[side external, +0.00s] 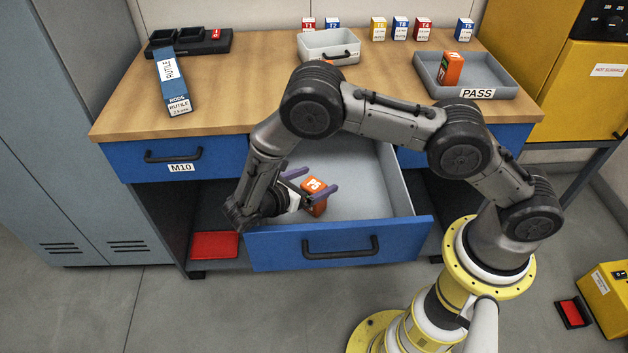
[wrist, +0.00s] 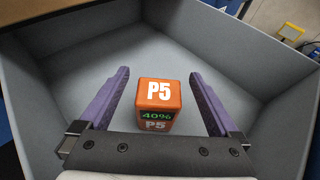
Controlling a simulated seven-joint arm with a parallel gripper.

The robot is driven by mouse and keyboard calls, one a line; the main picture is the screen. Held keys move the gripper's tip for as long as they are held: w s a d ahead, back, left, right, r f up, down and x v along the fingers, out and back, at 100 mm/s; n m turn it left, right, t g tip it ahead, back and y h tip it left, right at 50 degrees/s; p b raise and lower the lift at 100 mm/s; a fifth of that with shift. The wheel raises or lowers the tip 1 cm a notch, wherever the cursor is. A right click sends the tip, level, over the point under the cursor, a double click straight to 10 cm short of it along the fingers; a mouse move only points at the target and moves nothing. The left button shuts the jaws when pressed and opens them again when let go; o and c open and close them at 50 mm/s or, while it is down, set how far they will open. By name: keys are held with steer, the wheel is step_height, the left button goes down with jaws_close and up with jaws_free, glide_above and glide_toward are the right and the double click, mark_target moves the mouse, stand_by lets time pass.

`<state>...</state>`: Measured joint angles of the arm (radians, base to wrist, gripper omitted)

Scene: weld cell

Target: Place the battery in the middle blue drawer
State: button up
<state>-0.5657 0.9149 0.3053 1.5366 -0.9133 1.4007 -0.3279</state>
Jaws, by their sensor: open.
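An orange battery marked P5 (wrist: 158,98) stands on the floor of the open middle blue drawer (side external: 340,246). Its display reads 40%. In the side external view the battery (side external: 313,196) shows near the drawer's left part, partly behind my gripper. My gripper (side external: 314,181) is inside the drawer, with its two purple fingers spread apart. In the wrist view the fingers of my gripper (wrist: 158,80) stand on either side of the battery, with a gap on each side. The drawer's grey inside (side external: 372,180) is otherwise bare where visible.
Another orange battery (side external: 453,68) stands in the grey PASS tray (side external: 465,93) on the bench. A small grey bin (side external: 328,46), several small boxes, a rutile rod box (side external: 174,82) and a black rack (side external: 188,41) are also there. The left drawer M10 (side external: 173,157) is shut.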

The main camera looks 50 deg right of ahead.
steer(key=shift+r, duration=0.3)
steer(key=v, duration=1.2)
steer(key=s+d+r+m+g+y, duration=0.1)
steer(key=s+d+r+m+y, duration=0.3)
steer(key=d+r, duration=0.3)
steer(key=s+d+r+m+y, duration=0.3)
steer(key=d+r+m+y, duration=0.1)
steer(key=r, duration=0.6)
steer(key=s+d+r+m+t+y, duration=0.2)
steer(key=s+m, duration=0.3)
steer(key=s, duration=0.3)
steer(key=s+d+r+m+t+y, duration=0.2)
steer(key=s+m+t+y, duration=0.1)
steer(key=s, duration=0.5)
steer(key=shift+d+m+t, duration=0.25)
steer(key=shift+m+t, duration=0.55)
steer(key=shift+m, duration=0.2)
steer(key=shift+r, duration=0.15)
